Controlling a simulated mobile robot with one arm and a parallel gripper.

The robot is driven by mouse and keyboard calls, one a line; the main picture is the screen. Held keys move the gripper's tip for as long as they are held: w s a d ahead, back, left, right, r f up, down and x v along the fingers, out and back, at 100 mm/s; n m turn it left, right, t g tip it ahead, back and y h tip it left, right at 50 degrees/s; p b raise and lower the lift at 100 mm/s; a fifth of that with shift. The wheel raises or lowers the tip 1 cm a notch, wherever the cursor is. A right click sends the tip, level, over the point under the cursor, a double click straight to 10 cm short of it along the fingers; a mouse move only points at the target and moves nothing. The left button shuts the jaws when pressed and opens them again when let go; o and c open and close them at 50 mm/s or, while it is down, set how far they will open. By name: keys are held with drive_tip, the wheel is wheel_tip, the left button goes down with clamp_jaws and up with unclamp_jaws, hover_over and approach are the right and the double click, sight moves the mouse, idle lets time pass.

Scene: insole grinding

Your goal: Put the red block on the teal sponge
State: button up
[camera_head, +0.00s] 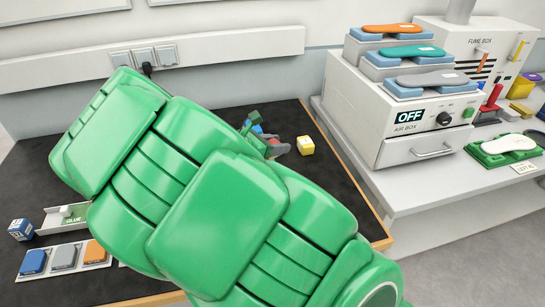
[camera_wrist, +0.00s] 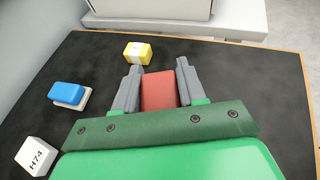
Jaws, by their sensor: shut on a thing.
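The red block (camera_wrist: 158,89) is between the two grey fingers of my gripper (camera_wrist: 158,84) in the wrist view. My gripper is shut on it, with a finger against each side. In the head view my green arm hides most of my gripper (camera_head: 276,146) and the red block. I cannot tell whether the block touches the dark table. A blue block on a pale base (camera_wrist: 68,94) lies left of my gripper in the wrist view.
A yellow block (camera_wrist: 137,53) stands just beyond my fingers; it also shows in the head view (camera_head: 307,145). A white block marked H74 (camera_wrist: 37,155) is at lower left. Dark table (camera_wrist: 255,80) right of my gripper is clear.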

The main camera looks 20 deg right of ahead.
drive_tip(key=shift+w+d+f, duration=0.1)
drive_tip(key=shift+w+f, duration=0.95)
drive_tip(key=shift+f, duration=0.2)
drive_tip(key=shift+w+f, duration=1.05)
drive_tip(key=shift+f, duration=0.2)
drive_tip(key=shift+w+f, duration=0.1)
drive_tip(key=shift+f, duration=1.55)
drive_tip(key=shift+f, duration=0.15)
drive_tip(key=o, duration=1.1)
drive_tip(key=shift+c, duration=0.2)
drive_tip(key=shift+r, duration=0.25)
drive_tip(key=v, duration=1.2)
